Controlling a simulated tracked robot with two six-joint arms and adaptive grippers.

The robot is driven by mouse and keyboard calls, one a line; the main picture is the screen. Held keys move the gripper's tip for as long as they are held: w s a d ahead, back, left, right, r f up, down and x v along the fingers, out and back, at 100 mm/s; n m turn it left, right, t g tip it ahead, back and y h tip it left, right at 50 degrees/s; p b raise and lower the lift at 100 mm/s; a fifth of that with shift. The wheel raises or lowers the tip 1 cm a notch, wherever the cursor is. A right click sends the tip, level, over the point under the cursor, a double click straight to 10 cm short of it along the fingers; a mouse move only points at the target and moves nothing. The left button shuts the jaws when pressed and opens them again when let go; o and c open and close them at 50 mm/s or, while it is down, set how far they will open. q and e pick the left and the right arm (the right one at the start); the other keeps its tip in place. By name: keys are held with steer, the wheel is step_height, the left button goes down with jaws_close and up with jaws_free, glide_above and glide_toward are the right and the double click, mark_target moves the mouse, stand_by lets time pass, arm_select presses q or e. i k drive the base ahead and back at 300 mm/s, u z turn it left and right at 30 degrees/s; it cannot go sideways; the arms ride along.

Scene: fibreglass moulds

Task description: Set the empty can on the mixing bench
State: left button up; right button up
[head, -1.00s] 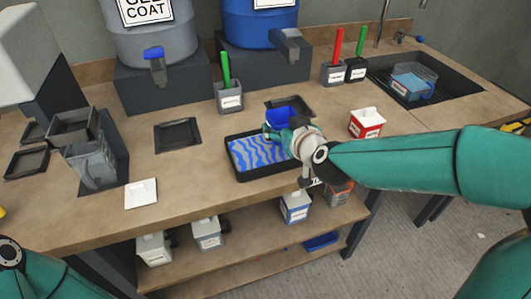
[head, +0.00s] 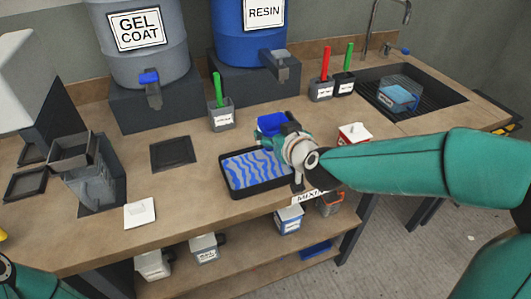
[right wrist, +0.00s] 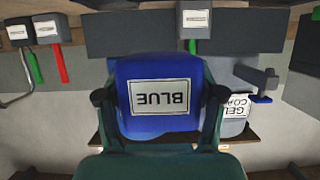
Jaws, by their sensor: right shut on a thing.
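A blue can (head: 271,124) is at the back of the mixing bench (head: 200,120), behind the blue-streaked tray. My right gripper (head: 287,136) is shut on it. In the right wrist view the can (right wrist: 160,124) sits between the two fingers (right wrist: 161,98), and its label BLUE reads upside down. The head view shows only part of the can, and I cannot tell whether its base touches the bench. What is inside it is hidden. My left gripper is out of view.
The black tray (head: 231,188) with blue streaks lies in front of the can. A grey holder with a green-handled tool (head: 221,117) and a dark square plate (head: 172,153) are to the left. The sink (head: 440,97) is at far right.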

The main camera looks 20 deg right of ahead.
mark_target(188, 194)
steer(key=u, duration=0.05)
steer(key=k, duration=1)
steer(key=z, duration=0.05)
